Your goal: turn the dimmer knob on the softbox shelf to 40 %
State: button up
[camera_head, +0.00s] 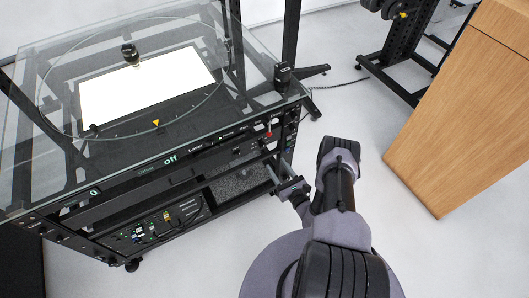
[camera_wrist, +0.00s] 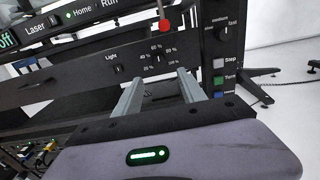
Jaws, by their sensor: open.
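The dimmer knob (camera_wrist: 158,58) is a small dark knob on the black shelf front in the wrist view. Printed marks from 20 % to 100 % ring it, and "Light" stands to its left. The knob's pointer is too small to read. My gripper (camera_wrist: 160,76) is open, its two grey fingers pointing at the shelf front, one at each side below the knob. I cannot tell whether they touch anything. In the head view my gripper (camera_head: 281,176) is at the right end of the shelf front, and the knob is too small to make out.
A red-tipped lever (camera_wrist: 165,25) hangs just above the knob. A speed knob (camera_wrist: 221,34) and several buttons (camera_wrist: 218,79) are on the post to the right. The glass turntable (camera_head: 60,65) lies above the shelf. A wooden cabinet (camera_head: 465,110) stands right, with clear floor between.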

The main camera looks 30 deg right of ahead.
aim_at(264, 147)
jog(key=w+b, duration=0.1)
jog(key=w, duration=0.4)
jog(key=w+b, duration=0.2)
jog(key=w, duration=0.2)
jog(key=shift+w+a, duration=0.2)
jog(key=shift+w, duration=0.2)
grip_shut()
